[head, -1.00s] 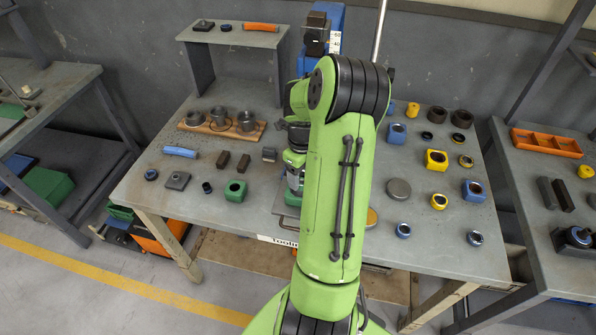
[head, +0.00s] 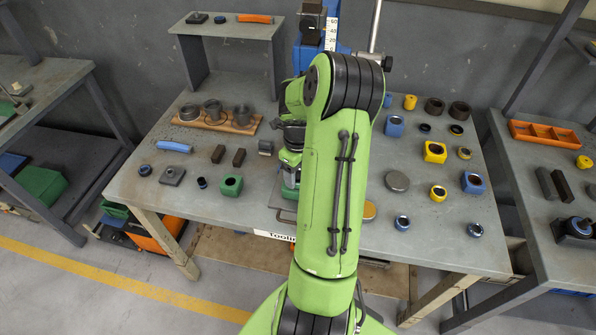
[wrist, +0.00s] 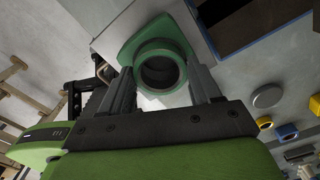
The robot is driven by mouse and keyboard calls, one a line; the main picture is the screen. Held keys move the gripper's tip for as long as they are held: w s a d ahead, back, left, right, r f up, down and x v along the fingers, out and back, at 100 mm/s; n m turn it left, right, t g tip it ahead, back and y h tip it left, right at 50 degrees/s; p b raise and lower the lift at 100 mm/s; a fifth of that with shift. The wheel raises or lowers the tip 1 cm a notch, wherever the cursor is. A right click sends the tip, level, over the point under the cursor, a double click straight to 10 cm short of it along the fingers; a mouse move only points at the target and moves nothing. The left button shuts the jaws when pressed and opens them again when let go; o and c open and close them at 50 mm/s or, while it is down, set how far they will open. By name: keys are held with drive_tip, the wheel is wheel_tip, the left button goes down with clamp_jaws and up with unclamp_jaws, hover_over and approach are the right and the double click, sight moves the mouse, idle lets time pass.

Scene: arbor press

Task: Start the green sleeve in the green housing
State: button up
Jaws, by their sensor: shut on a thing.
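My gripper (wrist: 165,80) is shut on the green sleeve (wrist: 160,55), a short ring with a dark bore, held between its two fingers in the wrist view. A larger green rounded body (wrist: 128,45), which looks like the green housing, lies directly beyond the sleeve on a grey plate. I cannot tell whether the sleeve is above it, touching it or inside it. In the head view my gripper (head: 290,165) is low over the bench at the press, partly hidden by my arm, and the sleeve cannot be made out.
The blue press (head: 308,62) stands behind my arm. A wooden board with grey cups (head: 217,122) and a blue-handled tool (head: 174,146) are on the left. Blue housings (head: 473,182), a yellow housing (head: 435,152) and several rings lie on the right. An orange tray (head: 545,137) is on the right bench.

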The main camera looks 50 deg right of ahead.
drive_tip(key=shift+f, duration=0.1)
drive_tip(key=o, duration=1.3)
wheel_tip(320, 180, up, 16)
drive_tip(key=p, duration=0.1)
drive_tip(key=shift+f, duration=0.15)
